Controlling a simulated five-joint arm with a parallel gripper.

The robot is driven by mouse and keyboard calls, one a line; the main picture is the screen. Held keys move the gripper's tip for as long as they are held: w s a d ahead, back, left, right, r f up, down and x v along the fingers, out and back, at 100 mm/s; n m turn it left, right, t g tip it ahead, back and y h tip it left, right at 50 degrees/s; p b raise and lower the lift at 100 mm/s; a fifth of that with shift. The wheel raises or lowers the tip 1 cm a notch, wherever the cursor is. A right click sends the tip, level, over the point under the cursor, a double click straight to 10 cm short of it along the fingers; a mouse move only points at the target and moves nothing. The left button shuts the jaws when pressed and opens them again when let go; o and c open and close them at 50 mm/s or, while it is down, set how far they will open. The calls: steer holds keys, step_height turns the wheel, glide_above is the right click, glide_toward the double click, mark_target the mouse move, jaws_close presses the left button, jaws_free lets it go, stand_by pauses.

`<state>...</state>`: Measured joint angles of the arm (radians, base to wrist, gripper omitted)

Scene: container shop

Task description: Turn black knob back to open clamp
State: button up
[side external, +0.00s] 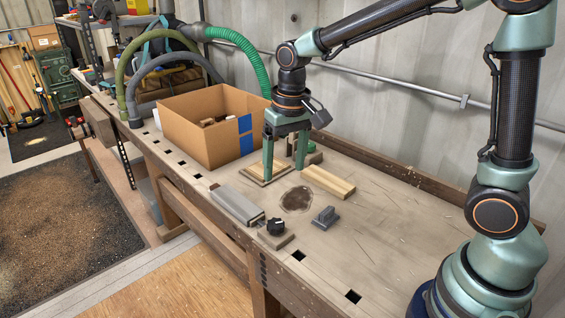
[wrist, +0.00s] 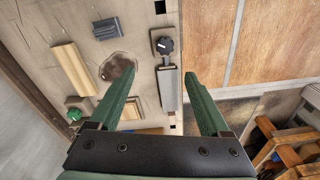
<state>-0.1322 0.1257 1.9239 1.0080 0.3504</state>
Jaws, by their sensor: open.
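The black knob (side external: 276,226) sits on a small wooden base near the front edge of the bench. It also shows in the wrist view (wrist: 163,45), with a pale mark on its top. A long grey clamp bar (side external: 237,205) lies beside the knob along the bench edge. My gripper (side external: 285,178) points down above the bench, behind the knob and apart from it. In the wrist view its two green fingers (wrist: 160,88) are spread wide with nothing between them held. Whether the clamp is open or shut I cannot tell.
An open cardboard box (side external: 190,140) with blue tape stands left of my gripper. A wooden block (side external: 328,182), a grey block with a raised fin (side external: 326,217) and a framed wooden piece (side external: 262,172) lie on the bench. A green knob (wrist: 74,114) shows in the wrist view. The bench's right side is clear.

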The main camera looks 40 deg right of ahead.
mark_target(276, 223)
steer(key=shift+g, duration=0.5)
steer(key=f, duration=0.5)
steer(key=w+a+f, duration=0.1)
steer(key=f, duration=0.9)
steer(key=shift+w+a+f, duration=0.15)
steer(key=shift+w, duration=0.15)
steer(key=shift+c, duration=0.3)
jaws_close()
